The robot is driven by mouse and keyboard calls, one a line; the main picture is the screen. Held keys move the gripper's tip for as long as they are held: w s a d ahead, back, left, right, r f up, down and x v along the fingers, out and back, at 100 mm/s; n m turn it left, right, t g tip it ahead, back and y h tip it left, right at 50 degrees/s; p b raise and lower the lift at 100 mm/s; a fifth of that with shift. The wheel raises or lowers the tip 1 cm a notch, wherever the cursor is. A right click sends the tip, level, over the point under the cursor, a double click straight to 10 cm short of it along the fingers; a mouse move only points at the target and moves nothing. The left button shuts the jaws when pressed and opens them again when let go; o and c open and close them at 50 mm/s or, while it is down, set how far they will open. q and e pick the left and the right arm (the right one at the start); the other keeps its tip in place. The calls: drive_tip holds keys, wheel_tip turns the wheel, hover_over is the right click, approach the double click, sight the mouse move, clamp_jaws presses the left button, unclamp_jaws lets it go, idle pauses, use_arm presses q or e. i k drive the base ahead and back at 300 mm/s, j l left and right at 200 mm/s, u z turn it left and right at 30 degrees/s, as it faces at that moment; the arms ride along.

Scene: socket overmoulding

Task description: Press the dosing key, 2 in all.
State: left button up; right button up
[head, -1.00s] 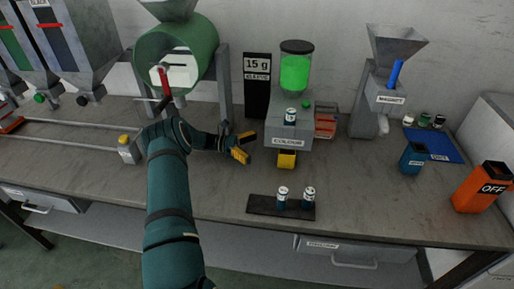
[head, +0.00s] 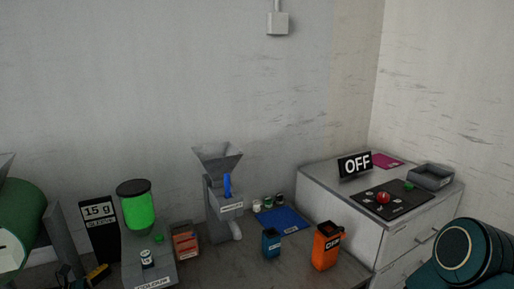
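The colour doser (head: 150,268) stands at the lower left, with a jar of green material (head: 137,208) on it. A small green button (head: 158,238) sits on its top, and a small white-labelled jar (head: 147,258) stands in front. I cannot tell for certain which part is the dosing key; the doser's lower front is cut off. My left gripper's yellow fingertips (head: 97,272) show at the bottom edge, left of the doser. Its opening is unclear. Part of my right arm shows at the lower right, but its gripper is outside the view.
A black 15 g sign (head: 99,228) stands left of the doser.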

sight(159, 239)
drive_tip(key=k+l, duration=0.8)
drive_tip(key=k, duration=0.05)
